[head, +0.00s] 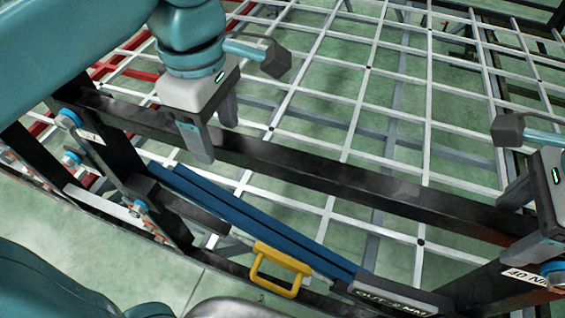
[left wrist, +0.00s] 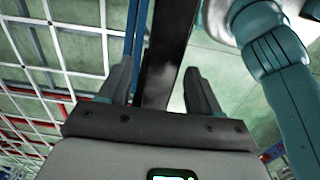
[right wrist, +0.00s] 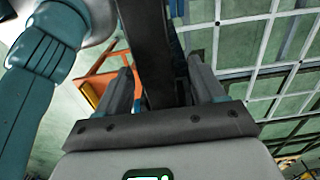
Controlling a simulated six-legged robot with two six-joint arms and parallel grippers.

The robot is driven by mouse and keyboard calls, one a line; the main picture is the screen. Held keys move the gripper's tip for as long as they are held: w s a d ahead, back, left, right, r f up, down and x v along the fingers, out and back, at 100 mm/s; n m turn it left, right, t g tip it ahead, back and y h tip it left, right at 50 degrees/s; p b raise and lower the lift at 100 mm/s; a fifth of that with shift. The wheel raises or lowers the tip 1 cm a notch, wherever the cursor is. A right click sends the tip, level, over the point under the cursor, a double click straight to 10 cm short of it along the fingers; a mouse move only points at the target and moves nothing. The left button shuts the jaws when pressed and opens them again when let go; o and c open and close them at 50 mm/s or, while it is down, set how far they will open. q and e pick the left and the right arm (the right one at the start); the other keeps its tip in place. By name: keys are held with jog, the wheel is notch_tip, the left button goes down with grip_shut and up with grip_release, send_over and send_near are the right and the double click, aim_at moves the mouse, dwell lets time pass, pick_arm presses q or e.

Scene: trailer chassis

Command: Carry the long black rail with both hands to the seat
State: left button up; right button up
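The long black rail (head: 330,175) runs slantwise across the head view, from upper left to lower right. My left gripper (head: 212,128) is at its left part, with one finger on each side. In the left wrist view the rail (left wrist: 168,50) passes between the open fingers with gaps beside it. My right gripper (head: 528,215) is at the rail's right part. In the right wrist view the rail (right wrist: 155,50) lies between its spread fingers, nearer the right finger. I cannot tell which part is the seat.
A blue beam (head: 250,218) lies in front of the rail, with a yellow handle (head: 278,268) beside it. A white grid (head: 345,150) spreads behind over a green floor. Dark uprights with labels stand at left (head: 105,150) and lower right (head: 490,285). Red bars (head: 130,65) show at upper left.

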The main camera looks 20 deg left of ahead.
dwell(0.4)
pick_arm(q)
notch_tip(320, 180, up, 7)
jog(key=shift+r, duration=0.25)
pick_arm(e)
jog(key=shift+r, duration=0.15)
notch_tip(320, 180, up, 7)
jog(key=shift+r, duration=0.15)
pick_arm(q)
jog(key=shift+s, duration=0.15)
pick_arm(e)
jog(key=shift+s, duration=0.1)
dwell(0.4)
